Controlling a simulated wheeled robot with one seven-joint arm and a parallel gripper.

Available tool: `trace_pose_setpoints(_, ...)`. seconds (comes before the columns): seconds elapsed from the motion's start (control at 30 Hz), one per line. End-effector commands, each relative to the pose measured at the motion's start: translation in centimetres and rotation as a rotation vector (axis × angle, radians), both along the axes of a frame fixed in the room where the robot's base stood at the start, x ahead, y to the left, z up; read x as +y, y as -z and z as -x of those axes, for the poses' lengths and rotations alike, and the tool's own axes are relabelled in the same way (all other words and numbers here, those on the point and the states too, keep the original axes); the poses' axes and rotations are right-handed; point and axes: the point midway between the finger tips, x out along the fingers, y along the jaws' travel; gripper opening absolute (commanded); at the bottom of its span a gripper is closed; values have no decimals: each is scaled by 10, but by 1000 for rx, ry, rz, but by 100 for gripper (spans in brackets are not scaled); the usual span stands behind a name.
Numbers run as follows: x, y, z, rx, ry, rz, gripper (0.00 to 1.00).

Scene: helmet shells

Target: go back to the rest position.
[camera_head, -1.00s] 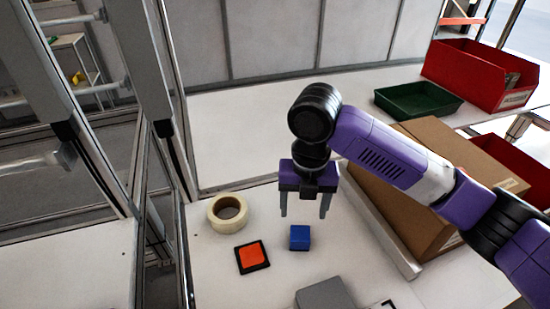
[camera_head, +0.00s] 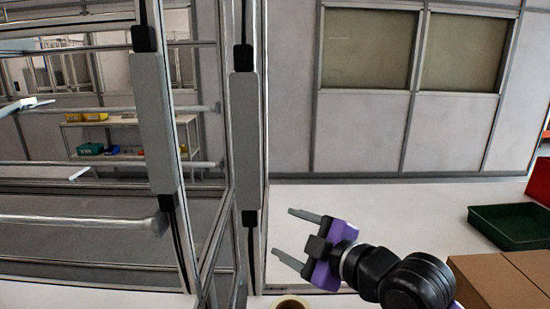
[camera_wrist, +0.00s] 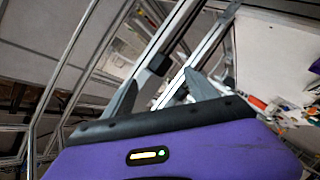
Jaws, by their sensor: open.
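My gripper (camera_head: 297,237) is in the lower middle of the head view, with its two grey fingers spread apart and pointing left. Nothing is between the fingers. It is raised in front of the white table (camera_head: 350,205) and close to the aluminium frame on its left. In the wrist view the purple gripper body (camera_wrist: 190,150) fills the bottom, and the fingers stick up past its dark edge, apart and empty.
Aluminium frame posts (camera_head: 247,150) stand left of my gripper. A tape roll (camera_head: 292,303) shows at the bottom edge. Cardboard boxes (camera_head: 500,285), a green tray (camera_head: 512,226) and a red bin (camera_head: 540,180) are at the right. Shelves (camera_head: 120,125) stand behind the frame.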

Motion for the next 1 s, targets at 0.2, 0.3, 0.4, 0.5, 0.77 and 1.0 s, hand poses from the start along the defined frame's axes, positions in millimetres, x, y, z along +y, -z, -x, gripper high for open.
trace_pose_setpoints(0.2,-11,-30,19,-37,149,-476,67)
trace_pose_setpoints(0.3,-27,-32,32,-48,215,-655,67)
trace_pose_setpoints(0.4,-45,-27,49,-57,282,-811,67)
trace_pose_setpoints(0.5,-64,-16,70,-63,349,-943,67)
trace_pose_setpoints(0.77,-110,30,139,-77,520,-1169,67)
trace_pose_setpoints(1.0,-140,75,219,-70,656,-1230,67)
